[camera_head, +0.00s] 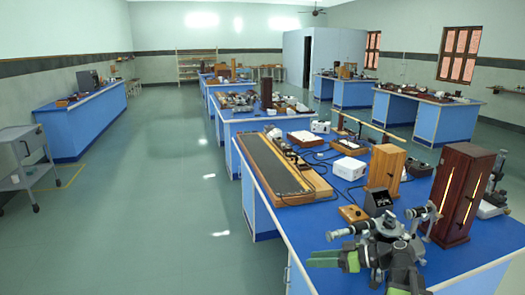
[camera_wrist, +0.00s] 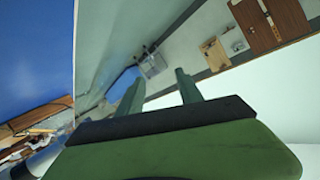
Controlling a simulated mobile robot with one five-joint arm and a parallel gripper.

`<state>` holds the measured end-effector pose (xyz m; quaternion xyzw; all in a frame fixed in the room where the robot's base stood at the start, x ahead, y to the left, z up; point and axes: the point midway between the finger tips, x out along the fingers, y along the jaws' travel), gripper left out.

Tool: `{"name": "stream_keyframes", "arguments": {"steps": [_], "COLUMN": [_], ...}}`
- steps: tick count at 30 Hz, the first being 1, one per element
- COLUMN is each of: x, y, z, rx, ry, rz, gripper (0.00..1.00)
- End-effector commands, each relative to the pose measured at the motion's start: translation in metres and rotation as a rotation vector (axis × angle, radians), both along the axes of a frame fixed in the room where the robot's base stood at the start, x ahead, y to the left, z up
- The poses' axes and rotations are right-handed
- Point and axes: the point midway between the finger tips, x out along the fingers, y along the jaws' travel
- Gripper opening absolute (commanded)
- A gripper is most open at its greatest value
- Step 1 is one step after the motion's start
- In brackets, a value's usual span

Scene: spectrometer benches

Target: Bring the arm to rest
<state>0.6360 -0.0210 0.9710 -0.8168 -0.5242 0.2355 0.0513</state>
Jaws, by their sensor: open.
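My gripper (camera_wrist: 158,82) shows in the wrist view with two green fingers standing apart and nothing between them. In the head view my green and black gripper (camera_head: 316,258) is at the bottom, at the near end of the front blue bench (camera_head: 455,262), pointing left. It appears to be above the bench's left edge, in front of a grey spectrometer (camera_head: 375,228). Whether the arm touches the spectrometer cannot be told.
A dark wooden lamp box (camera_head: 458,195) and a lighter wooden box (camera_head: 386,167) stand to the right. A black meter (camera_head: 378,202) and a white box (camera_head: 349,168) are behind. The floor (camera_head: 150,215) left of the bench is clear up to a grey trolley (camera_head: 28,165).

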Motion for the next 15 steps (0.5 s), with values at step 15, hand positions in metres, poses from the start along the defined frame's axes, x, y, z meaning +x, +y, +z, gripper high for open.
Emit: {"name": "stream_keyframes", "arguments": {"steps": [15], "x": [-0.064], "y": [0.043], "z": [-0.108], "rx": [-0.914], "ry": [0.793], "rz": [-0.479], "gripper": [0.43]}}
